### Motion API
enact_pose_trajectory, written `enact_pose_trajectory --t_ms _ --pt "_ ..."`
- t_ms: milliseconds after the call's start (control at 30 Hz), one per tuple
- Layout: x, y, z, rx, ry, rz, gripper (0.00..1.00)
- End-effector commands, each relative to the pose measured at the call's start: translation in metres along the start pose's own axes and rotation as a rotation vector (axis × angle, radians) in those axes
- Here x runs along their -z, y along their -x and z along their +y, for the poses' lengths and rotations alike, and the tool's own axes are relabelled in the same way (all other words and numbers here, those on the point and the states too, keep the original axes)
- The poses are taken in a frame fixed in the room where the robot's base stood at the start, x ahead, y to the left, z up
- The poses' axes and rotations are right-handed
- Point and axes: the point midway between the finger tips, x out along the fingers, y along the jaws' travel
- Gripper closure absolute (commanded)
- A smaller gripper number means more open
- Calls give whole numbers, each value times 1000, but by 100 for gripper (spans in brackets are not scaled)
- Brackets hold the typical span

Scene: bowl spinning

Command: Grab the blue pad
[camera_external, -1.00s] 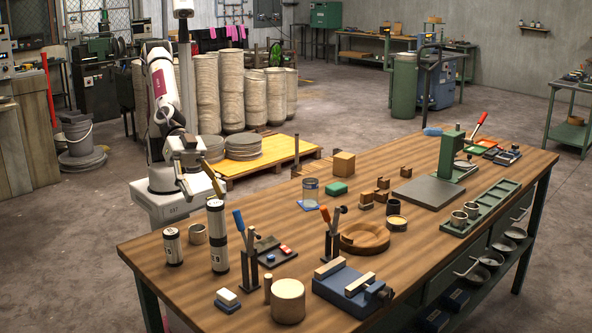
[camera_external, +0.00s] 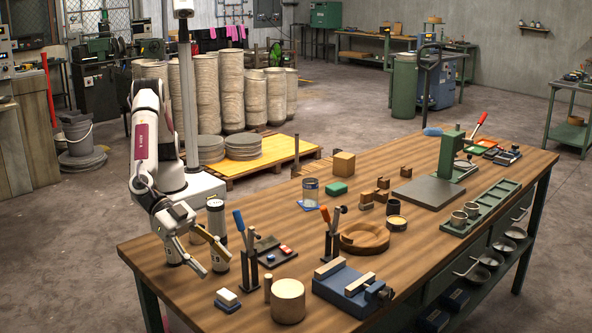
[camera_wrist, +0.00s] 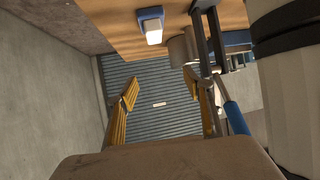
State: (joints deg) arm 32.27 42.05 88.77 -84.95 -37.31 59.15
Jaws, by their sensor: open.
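A small blue pad (camera_external: 227,306) with a white block on it lies near the front left edge of the wooden bench. It also shows at the top of the wrist view (camera_wrist: 150,14), beyond my fingertips.
A tan cylinder (camera_external: 288,302) and blue vise (camera_external: 352,291) stand right of the front pad. The bench's left front corner is bare.

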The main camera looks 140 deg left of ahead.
Motion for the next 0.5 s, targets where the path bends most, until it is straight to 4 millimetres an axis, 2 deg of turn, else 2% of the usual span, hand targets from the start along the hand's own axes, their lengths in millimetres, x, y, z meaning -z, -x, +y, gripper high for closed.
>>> enact_pose_trajectory --t_ms 367,500 --pt "-1 -1 0 2 -1 0 48" --pt "-8 -4 0 2 -3 -1 48"
